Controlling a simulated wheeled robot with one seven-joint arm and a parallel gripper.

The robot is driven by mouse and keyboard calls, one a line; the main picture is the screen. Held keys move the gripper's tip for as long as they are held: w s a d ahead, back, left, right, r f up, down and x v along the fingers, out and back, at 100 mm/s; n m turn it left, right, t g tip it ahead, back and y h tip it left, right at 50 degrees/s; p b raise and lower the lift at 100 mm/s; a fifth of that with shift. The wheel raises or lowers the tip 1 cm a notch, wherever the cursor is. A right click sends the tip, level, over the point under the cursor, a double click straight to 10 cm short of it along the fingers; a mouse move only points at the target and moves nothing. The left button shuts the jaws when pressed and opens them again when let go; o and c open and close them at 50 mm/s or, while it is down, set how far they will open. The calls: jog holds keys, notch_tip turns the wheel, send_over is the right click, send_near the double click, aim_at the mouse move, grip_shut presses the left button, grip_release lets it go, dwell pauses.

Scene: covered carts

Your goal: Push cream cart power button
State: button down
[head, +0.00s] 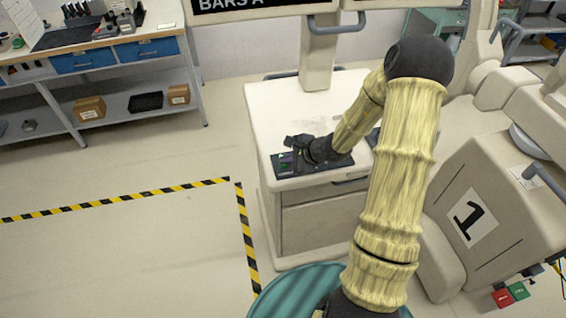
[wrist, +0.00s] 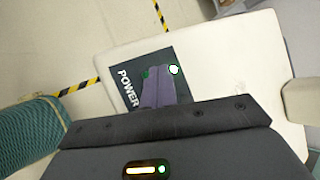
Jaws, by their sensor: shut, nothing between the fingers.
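The cream cart (head: 290,105) stands in the middle of the head view, and its top also shows in the wrist view (wrist: 230,55). A dark panel (head: 284,171) with green marks lies on its front left top corner. In the wrist view the panel (wrist: 128,64) reads POWER and shows a green spot (wrist: 146,73) and a bright white round spot (wrist: 174,69). My gripper (head: 292,148) is shut and empty, over the panel. In the wrist view its fingertips (wrist: 160,82) lie just below the two spots and hide part of the panel. I cannot tell whether they touch it.
A monitor post (head: 318,60) rises from the back of the cart. A workbench (head: 110,50) is at the back left. Yellow-black floor tape (head: 130,198) borders clear floor on the left.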

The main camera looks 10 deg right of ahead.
aim_at(287, 165)
dwell(0.3)
jog(key=shift+r, duration=0.6)
notch_tip(287, 165, up, 6)
jog(key=p, duration=0.3)
dwell(0.4)
jog(key=s+r+n+g+h, duration=0.2)
jog(key=s+r+n+h, duration=0.1)
jog(key=s+n, duration=0.6)
jog(key=s+a+r+n+g+h, duration=0.1)
jog(key=s+r+n+g+h, duration=0.1)
jog(key=s+r+n, duration=0.4)
jog(key=s+n+h, duration=0.1)
jog(key=s+n, duration=0.2)
jog(key=s, duration=0.2)
jog(key=shift+n, duration=0.3)
